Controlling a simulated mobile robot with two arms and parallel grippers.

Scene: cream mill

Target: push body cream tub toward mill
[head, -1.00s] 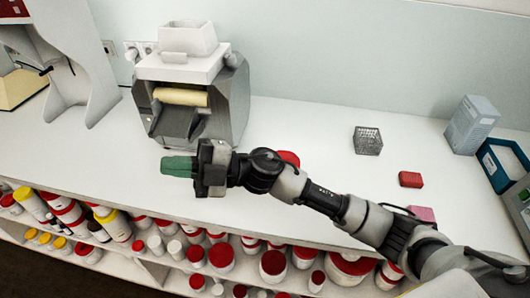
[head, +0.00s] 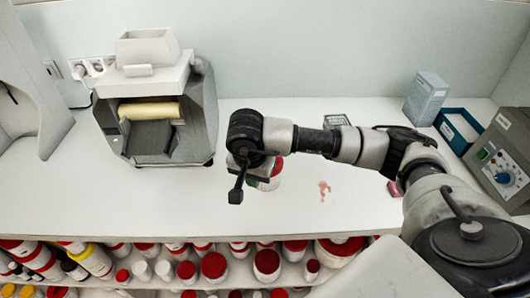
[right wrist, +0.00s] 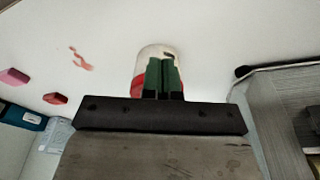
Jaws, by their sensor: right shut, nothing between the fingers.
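The body cream tub, white with a red lid, stands on the white counter, partly hidden behind my right gripper; its red part shows in the head view (head: 277,168). The right wrist view shows its pale body (right wrist: 155,52) just past the fingertips. The grey mill (head: 196,112) with a white hopper stands to the left of the tub, with clear counter between. My right gripper (head: 258,175) is shut and empty, close beside the tub; I cannot tell if they touch. Its green fingers (right wrist: 163,74) are together in the wrist view. My left gripper is not in view.
A red smear (head: 324,190) lies on the counter to the right of the tub. A wire basket (head: 337,121), a blue-grey box (head: 426,98), a blue tray (head: 466,119) and a control box (head: 508,155) stand farther right. Several red-lidded containers (head: 213,265) fill the shelf below.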

